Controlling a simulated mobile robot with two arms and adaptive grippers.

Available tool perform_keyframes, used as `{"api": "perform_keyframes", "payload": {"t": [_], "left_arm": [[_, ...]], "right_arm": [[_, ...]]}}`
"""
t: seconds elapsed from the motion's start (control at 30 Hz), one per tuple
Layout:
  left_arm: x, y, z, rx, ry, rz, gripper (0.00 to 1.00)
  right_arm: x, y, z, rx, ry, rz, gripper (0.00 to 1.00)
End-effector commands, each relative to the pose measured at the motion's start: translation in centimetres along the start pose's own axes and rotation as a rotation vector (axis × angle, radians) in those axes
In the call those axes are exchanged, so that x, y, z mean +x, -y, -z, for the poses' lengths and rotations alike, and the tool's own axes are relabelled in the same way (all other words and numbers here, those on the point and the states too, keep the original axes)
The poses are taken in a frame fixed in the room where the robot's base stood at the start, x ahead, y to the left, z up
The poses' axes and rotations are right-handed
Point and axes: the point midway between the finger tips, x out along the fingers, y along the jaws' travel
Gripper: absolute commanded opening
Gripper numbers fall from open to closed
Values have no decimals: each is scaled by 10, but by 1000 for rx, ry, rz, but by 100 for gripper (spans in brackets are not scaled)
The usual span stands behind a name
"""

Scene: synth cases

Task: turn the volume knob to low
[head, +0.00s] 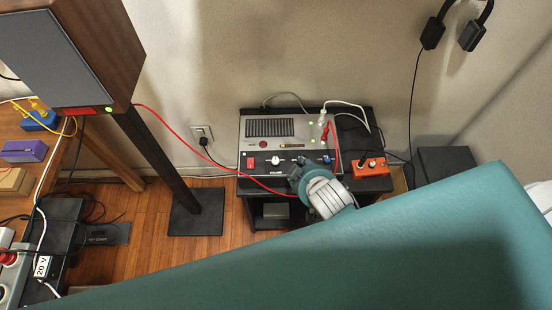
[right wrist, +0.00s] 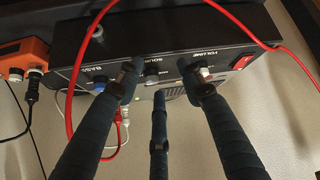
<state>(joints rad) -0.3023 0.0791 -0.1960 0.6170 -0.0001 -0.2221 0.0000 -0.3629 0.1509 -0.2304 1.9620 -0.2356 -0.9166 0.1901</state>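The volume knob (head: 275,160) is a pale knob on the front panel of a grey and black device (head: 246,140). In the right wrist view, upside down, the volume knob (right wrist: 205,72) sits under its VOLUME label beside a red switch. My right gripper (head: 297,175) is in front of the panel, right of the volume knob in the head view. In the right wrist view its three fingers (right wrist: 158,85) are spread and hold nothing. The right fingertip overlaps the volume knob's edge; I cannot tell if they touch. The source knob (right wrist: 152,72) shows between the fingers. My left gripper is not in view.
A blue bass knob (right wrist: 98,86) and the red switch (right wrist: 242,62) flank the knobs. A red cable (head: 190,150) loops across the device's front. An orange box (head: 369,167) stands to the right. A speaker (head: 100,45) on a stand is at the left.

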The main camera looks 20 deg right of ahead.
Motion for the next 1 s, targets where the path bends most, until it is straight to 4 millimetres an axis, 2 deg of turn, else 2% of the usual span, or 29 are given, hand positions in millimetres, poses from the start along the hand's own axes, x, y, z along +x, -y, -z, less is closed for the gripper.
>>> {"api": "perform_keyframes", "payload": {"t": [0.03,0.17,0.27,0.33,0.37,0.4,0.43,0.47,0.5,0.53,0.57,0.6,0.67,0.7,0.77,0.8,0.87,0.9,0.97,1.0], "left_arm": [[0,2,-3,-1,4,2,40],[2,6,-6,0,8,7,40],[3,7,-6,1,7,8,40],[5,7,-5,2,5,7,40],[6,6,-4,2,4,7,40],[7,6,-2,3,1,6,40],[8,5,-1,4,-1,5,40],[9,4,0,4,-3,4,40],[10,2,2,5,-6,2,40],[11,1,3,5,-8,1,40],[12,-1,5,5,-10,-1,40],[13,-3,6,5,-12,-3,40],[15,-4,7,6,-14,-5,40],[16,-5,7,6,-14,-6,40],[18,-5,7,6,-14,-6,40],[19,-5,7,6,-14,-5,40],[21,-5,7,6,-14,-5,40],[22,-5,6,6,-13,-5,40],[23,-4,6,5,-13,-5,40],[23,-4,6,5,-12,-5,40]], "right_arm": [[3,-2,24,-9,-67,-13,38],[1,-2,94,-30,-267,-33,38],[-12,5,162,-68,-471,-31,38],[-32,20,220,-115,-655,-4,38],[-45,31,246,-147,-746,17,38],[-67,51,282,-199,-878,60,38],[-86,70,306,-253,-980,105,38],[-107,92,325,-317,-1078,161,38],[-134,126,341,-416,-1194,251,38],[-153,151,346,-502,-1265,326,38],[-168,177,344,-594,-1319,405,38],[-182,209,334,-729,-1364,516,38],[-190,247,304,-952,-1367,683,38],[-185,264,277,-1108,-1321,787,38],[-163,272,233,-1343,-1183,918,38],[-143,265,205,-1486,-1050,980,38],[-108,237,170,-1668,-810,1028,38],[-87,211,153,-1761,-639,1034,38],[-60,165,137,-1858,-386,1006,38],[-47,136,132,-1896,-239,974,38]]}}
